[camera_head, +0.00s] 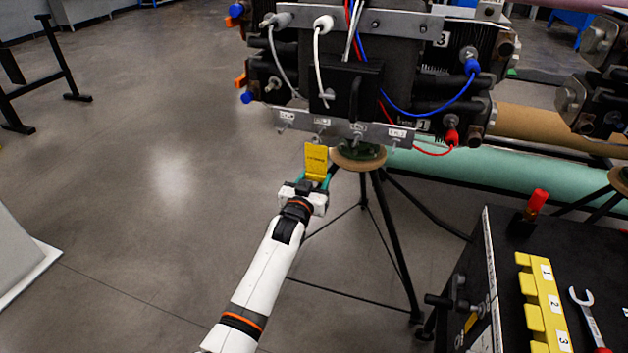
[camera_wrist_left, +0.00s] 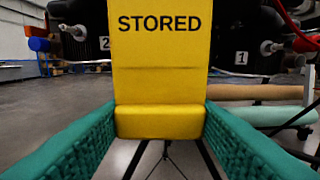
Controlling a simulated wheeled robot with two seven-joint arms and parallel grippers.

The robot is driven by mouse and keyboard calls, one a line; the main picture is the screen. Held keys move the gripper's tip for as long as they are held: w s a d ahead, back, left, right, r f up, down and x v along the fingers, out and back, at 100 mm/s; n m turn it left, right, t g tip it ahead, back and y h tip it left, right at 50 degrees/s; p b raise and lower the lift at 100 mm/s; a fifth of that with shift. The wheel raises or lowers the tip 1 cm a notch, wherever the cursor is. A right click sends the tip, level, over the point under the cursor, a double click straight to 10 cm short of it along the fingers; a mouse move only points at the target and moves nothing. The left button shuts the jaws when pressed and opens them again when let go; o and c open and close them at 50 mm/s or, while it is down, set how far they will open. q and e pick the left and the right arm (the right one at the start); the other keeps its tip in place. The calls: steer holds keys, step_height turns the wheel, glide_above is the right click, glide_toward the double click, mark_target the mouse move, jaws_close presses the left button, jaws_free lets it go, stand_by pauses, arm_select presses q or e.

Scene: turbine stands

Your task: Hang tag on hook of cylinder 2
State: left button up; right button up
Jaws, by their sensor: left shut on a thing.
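The yellow tag (camera_head: 316,160) is upright in my left gripper (camera_head: 313,184), just below and in front of the turbine's lower metal bar (camera_head: 340,130). In the left wrist view the tag (camera_wrist_left: 160,60) reads STORED, and both green fingers press on its lower edge. Small labelled hooks sit along the bar; which one belongs to cylinder 2 is too small to tell in the head view. The wrist view shows a 2 label (camera_wrist_left: 104,43) left of the tag and a 1 label (camera_wrist_left: 241,58) right of it. The tag appears apart from the bar. My right gripper is not in view.
The turbine stands on a black tripod (camera_head: 398,240) close to my left arm. A black table (camera_head: 490,270) at lower right holds yellow numbered blocks (camera_head: 541,300) and a wrench (camera_head: 588,315). Cables hang across the turbine front.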

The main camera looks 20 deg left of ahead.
arm_select(q)
steer(key=shift+w, duration=0.1)
stand_by(0.3)
steer(key=o, duration=1.4)
steer(key=shift+o, duration=1.1)
steer(key=shift+s+r+p, duration=0.15)
steer(key=shift+s+p, duration=0.8)
steer(key=shift+p, duration=0.05)
steer(key=s+p, duration=0.3)
steer(key=s, duration=0.2)
steer(key=shift+a+p, duration=0.1)
steer(key=shift+p, duration=0.25)
steer(key=shift+f, duration=0.2)
